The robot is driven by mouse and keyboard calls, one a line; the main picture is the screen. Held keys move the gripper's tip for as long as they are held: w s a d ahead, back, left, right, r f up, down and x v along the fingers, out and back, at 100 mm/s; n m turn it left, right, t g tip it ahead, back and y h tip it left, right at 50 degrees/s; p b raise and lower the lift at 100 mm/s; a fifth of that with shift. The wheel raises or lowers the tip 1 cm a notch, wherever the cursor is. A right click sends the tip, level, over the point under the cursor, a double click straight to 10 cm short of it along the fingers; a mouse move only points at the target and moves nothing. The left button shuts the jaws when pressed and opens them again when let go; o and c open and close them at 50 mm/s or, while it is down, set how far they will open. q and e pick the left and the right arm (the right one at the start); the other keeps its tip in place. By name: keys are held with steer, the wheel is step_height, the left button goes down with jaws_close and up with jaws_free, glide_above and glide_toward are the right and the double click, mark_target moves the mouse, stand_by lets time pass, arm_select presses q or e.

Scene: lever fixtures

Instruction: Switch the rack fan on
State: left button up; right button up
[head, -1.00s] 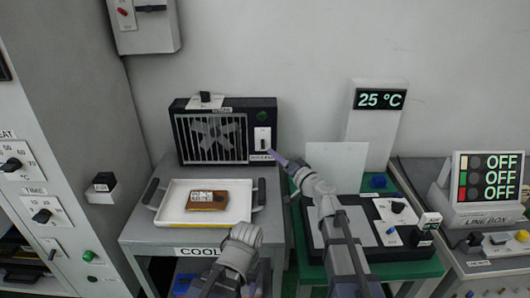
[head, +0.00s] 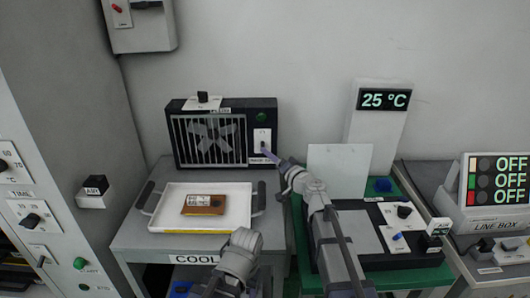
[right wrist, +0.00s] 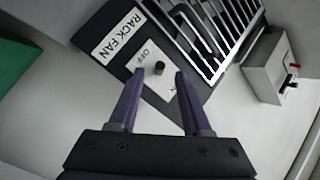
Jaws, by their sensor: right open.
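The rack fan (head: 211,140) is a dark box with a barred grille on the grey bench at the back. Its white switch plate (head: 261,133) is at its right, below a dark green lamp (head: 261,117). In the right wrist view, the RACK FAN label (right wrist: 115,37) and a small dark switch knob (right wrist: 158,68) show. The knob sits nearer the OFF word than the other end. My right gripper (right wrist: 159,75) is open, a finger on either side of the knob; contact cannot be told. In the head view, my right gripper (head: 268,154) is just below the plate. My left gripper's fingers do not show.
A white tray (head: 158,215) with a brown block (head: 203,204) stands before the fan. A small lever box (head: 203,102) sits on the fan. A 25 °C display (head: 384,99) and pale upright panel (head: 340,168) stand to the right. A line box (head: 490,190) reads OFF.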

steer(key=x, duration=0.3)
steer(key=shift+w+a, duration=0.2)
steer(key=shift+w, duration=0.15)
jaws_close()
